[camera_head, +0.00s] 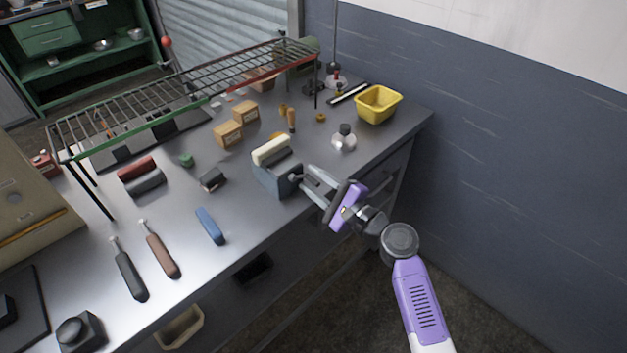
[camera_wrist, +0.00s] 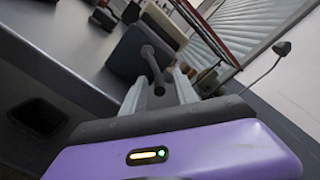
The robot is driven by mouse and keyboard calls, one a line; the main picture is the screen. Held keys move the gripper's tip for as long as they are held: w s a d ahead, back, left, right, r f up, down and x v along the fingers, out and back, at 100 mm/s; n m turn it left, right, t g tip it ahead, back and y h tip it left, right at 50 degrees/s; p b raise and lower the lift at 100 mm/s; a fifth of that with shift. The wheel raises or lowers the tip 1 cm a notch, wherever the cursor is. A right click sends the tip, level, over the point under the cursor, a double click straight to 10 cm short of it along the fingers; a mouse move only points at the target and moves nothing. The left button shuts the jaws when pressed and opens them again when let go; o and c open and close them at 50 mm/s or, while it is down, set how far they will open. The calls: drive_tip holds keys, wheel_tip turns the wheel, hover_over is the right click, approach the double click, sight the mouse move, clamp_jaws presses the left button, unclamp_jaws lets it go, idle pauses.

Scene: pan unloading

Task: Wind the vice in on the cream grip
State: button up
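The blue-grey vice (camera_head: 277,182) stands at the bench's front edge, with the cream grip (camera_head: 271,150) lying in its top between the jaws. In the wrist view the vice (camera_wrist: 135,52) is straight ahead, and the pale grip (camera_wrist: 165,22) shows above it. A dark screw handle (camera_wrist: 151,62) sticks out of the vice's front toward me. My gripper (camera_head: 308,180) is in front of the vice. Its two fingers are apart, one on each side of the handle's end in the wrist view (camera_wrist: 160,92). I cannot tell whether either finger touches the handle.
A wire rack (camera_head: 190,90) on thin legs spans the back of the bench. Small cardboard boxes (camera_head: 228,134) and a yellow bin (camera_head: 378,104) stand behind the vice. A blue grip (camera_head: 210,226) and two handled tools (camera_head: 128,270) lie left. The floor in front is clear.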

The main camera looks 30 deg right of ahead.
drive_tip(key=shift+s, duration=0.1)
drive_tip(key=b+v, duration=0.1)
drive_tip(key=v, duration=0.6)
drive_tip(key=shift+s, duration=0.25)
drive_tip(key=shift+d, duration=0.1)
drive_tip(key=s+d+f+n+h, duration=0.1)
drive_tip(key=s+d+n+h, duration=0.4)
drive_tip(key=s+n+h, duration=0.4)
drive_tip(key=s+a+r+n+y, duration=0.1)
drive_tip(key=s+a+n, duration=0.2)
drive_tip(key=s, duration=0.6)
drive_tip(key=s+a+r+n+g+y, duration=0.1)
drive_tip(key=s+a+n, duration=0.3)
drive_tip(key=s, duration=0.6)
drive_tip(key=s+a+r+n+g+y, duration=0.1)
drive_tip(key=s+a+n, duration=0.3)
drive_tip(key=s, duration=0.5)
drive_tip(key=shift+s+r+n, duration=0.25)
drive_tip(key=shift+s+n, duration=0.1)
drive_tip(key=shift+n, duration=0.35)
